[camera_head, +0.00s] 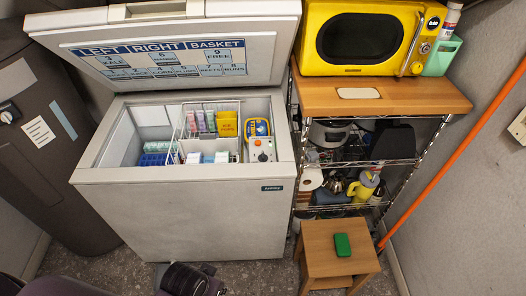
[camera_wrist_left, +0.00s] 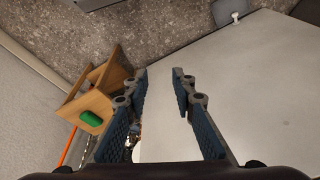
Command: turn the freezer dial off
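The chest freezer (camera_head: 190,215) stands open with its lid (camera_head: 180,50) raised. A pale control box (camera_head: 262,150) sits inside at the right end. It carries a small dark round knob and a red-orange spot; the dial's setting is too small to read. In the left wrist view my left gripper (camera_wrist_left: 159,75) is open and empty, its two blue-padded fingers apart. Behind them is a pale flat surface (camera_wrist_left: 235,90), apparently the freezer's outside. The dial does not show in that view. My right gripper is in neither view.
A yellow multimeter (camera_head: 257,127) stands just behind the control box. A wire basket with colored packages (camera_head: 202,122) is left of it. A wire shelf with a yellow microwave (camera_head: 366,38) stands at right, beside a wooden stool (camera_head: 325,248) with a green item (camera_head: 342,245).

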